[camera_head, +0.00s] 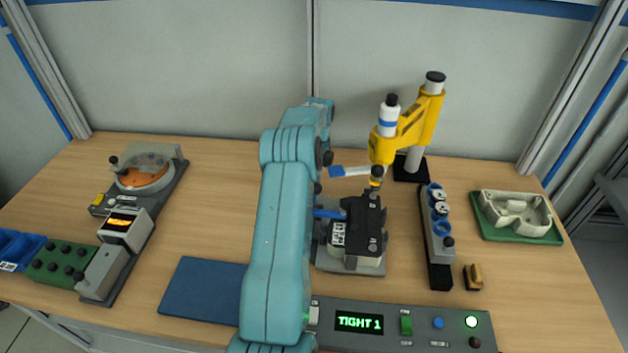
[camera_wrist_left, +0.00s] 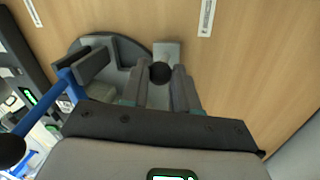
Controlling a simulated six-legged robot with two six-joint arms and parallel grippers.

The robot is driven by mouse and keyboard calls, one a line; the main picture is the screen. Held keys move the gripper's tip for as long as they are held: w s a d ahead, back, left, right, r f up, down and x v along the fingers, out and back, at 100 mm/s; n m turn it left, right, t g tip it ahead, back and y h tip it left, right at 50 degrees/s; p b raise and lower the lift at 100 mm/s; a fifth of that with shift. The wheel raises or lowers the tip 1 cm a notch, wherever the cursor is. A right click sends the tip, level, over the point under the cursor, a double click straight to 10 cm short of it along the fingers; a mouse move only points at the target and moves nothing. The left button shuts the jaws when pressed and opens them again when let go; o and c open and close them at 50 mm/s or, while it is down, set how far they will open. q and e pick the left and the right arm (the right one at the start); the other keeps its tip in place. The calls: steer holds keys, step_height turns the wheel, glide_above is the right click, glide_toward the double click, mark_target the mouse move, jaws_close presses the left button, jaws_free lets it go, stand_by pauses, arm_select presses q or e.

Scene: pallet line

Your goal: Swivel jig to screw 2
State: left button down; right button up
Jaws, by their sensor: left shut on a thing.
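The jig (camera_head: 352,262) stands on the table at the centre, a grey base under a black and white workpiece (camera_head: 360,225). A yellow driver stand (camera_head: 405,135) stands behind it, its tool end just above the workpiece's far side. My left gripper (camera_wrist_left: 162,82) is shut on a black ball knob (camera_wrist_left: 160,72) beside a grey round base in the left wrist view. My arm hides this gripper and the jig's left side in the head view. A blue lever (camera_wrist_left: 45,103) ends in a black ball at the left of the wrist view. My right gripper is not in view.
The control panel (camera_head: 460,319) in front reads TIGHT 1 and has a lit green button. A black rack (camera_head: 436,235) and a green tray (camera_head: 518,232) stand to the right. A blue mat (camera_head: 200,289) lies front left, a grey-orange station (camera_head: 141,171) at far left.

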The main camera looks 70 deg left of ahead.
arm_select(q)
steer(key=shift+w, duration=0.1)
steer(key=c, duration=0.9)
jaws_free()
steer(key=shift+w, duration=0.1)
steer(key=shift+o, duration=0.2)
steer(key=shift+a+r, duration=0.1)
steer(key=shift+r, duration=0.15)
step_height(320, 180, up, 11)
steer(key=w+a+p, duration=0.1)
steer(key=p, duration=0.1)
steer(key=shift+w+a+r, duration=0.2)
steer(key=shift+a, duration=0.1)
steer(key=shift+s, duration=0.1)
